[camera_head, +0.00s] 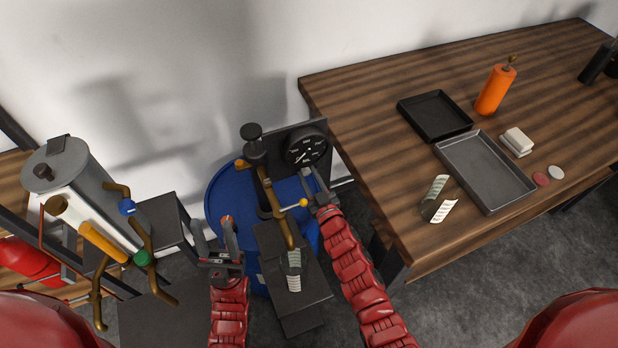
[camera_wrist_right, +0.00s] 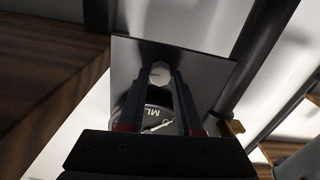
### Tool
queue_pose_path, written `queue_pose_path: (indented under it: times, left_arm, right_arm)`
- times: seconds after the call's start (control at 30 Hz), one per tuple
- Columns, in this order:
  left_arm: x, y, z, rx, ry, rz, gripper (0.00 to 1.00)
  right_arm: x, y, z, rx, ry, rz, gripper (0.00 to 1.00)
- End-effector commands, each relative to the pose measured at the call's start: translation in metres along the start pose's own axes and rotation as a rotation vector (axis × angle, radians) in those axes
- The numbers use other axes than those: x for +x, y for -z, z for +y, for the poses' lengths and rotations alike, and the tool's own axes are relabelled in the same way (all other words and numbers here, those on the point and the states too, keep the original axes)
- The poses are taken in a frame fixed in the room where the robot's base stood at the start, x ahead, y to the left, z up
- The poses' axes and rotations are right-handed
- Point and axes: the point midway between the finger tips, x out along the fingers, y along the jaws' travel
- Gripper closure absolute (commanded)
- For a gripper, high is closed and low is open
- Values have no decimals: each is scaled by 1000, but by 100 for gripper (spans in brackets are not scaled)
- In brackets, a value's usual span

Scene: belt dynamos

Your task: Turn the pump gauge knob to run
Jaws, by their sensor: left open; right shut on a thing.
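The pump gauge (camera_head: 306,147) is a round black dial with white marks and a needle, on a dark upright plate. In the right wrist view the dial (camera_wrist_right: 154,122) shows between my fingers, partly covered by them. A small pale knob (camera_wrist_right: 159,72) sits on the plate, between the tips of my right gripper (camera_wrist_right: 160,76). That gripper (camera_head: 317,182) is shut on the knob, just beside the dial in the head view. The knob's setting marks cannot be read. My left gripper (camera_head: 229,232) is open and empty, in front of the blue drum.
A blue drum (camera_head: 226,198) stands behind brass piping (camera_head: 271,200) with a yellow-tipped lever (camera_head: 303,203). A grey tank (camera_head: 75,180) is at left. The wooden table (camera_head: 370,150) at right holds a black tray (camera_head: 435,115), a grey tray (camera_head: 485,170) and an orange bottle (camera_head: 495,90).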

Motion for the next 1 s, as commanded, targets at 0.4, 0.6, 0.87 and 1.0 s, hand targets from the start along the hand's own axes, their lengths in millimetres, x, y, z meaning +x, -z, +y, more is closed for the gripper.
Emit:
queue_pose_path:
  times: [0.4,0.6,0.87,1.0]
  left_arm:
    - [-38,-6,2,0,0,0,50]
    - [-54,-9,3,0,0,0,50]
    - [-74,-13,4,0,0,0,50]
    - [-84,-14,4,0,0,0,50]
  right_arm:
    - [0,-5,-3,-366,3,3,100]
    - [0,-4,-4,-558,2,4,100]
    - [0,-5,-4,-805,2,3,100]
    - [0,-4,-4,-938,1,4,100]
